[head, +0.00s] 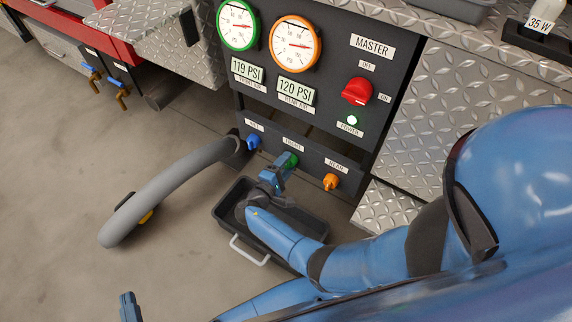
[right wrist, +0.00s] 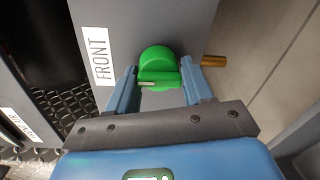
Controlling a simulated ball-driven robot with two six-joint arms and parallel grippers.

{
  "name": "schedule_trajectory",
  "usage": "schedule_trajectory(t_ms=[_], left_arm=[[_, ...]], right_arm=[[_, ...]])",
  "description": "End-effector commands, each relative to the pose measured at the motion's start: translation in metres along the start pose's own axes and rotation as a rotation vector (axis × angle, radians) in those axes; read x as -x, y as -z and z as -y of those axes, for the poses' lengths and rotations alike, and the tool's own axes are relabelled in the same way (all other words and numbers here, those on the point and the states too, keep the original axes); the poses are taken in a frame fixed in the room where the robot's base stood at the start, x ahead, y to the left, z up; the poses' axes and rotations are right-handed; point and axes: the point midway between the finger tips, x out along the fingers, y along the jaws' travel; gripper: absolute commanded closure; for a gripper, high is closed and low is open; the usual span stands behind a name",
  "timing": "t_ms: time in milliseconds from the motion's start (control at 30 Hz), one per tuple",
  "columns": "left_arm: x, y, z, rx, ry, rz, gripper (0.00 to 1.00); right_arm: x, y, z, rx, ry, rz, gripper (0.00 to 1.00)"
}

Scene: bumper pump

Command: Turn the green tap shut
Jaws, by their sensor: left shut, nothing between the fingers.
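The green tap (head: 290,160) is the middle of three on the low dark panel, under a label that reads FRONT in the right wrist view. In that view the tap (right wrist: 158,72) shows a round green knob with a raised bar lying across the picture. My right gripper (head: 278,172) is at the tap. My left gripper (head: 129,305) is shut and empty at the bottom left, well away from the panel.
A blue tap (head: 253,141) and an orange tap (head: 331,181) flank the green one. A grey hose (head: 165,190) curves to the floor at left. A black tray (head: 313,228) with a light handle lies under my right arm. A red switch (head: 357,91) and gauges sit above.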

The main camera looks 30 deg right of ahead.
Motion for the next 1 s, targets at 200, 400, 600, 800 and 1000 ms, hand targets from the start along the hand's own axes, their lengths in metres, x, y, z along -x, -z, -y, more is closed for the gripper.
schedule_trajectory(t_ms=[200, 400, 600, 800, 1000], left_arm=[[0.0, 0.0, 0.0, 0.0, 0.0, 0.0, 1.0], [0.0, 0.0, 0.0, 0.0, 0.0, 0.0, 1.0], [0.0, 0.004, 0.0, 0.0, 0.0, 0.0, 1.0], [0.0, 0.012, 0.0, 0.0, 0.0, 0.0, 1.0], [0.0, 0.019, 0.0, 0.0, 0.0, 0.0, 1.0]], right_arm=[[-0.001, 0.0, -0.002, -0.002, -0.003, 0.001, 0.28], [0.0, 0.0, -0.001, -0.002, -0.002, 0.0, 0.28], [0.012, 0.001, -0.002, -0.001, -0.002, -0.003, 0.28], [0.042, 0.001, -0.003, -0.002, -0.002, -0.004, 0.28], [0.076, 0.001, -0.003, -0.001, -0.003, -0.004, 0.28]])
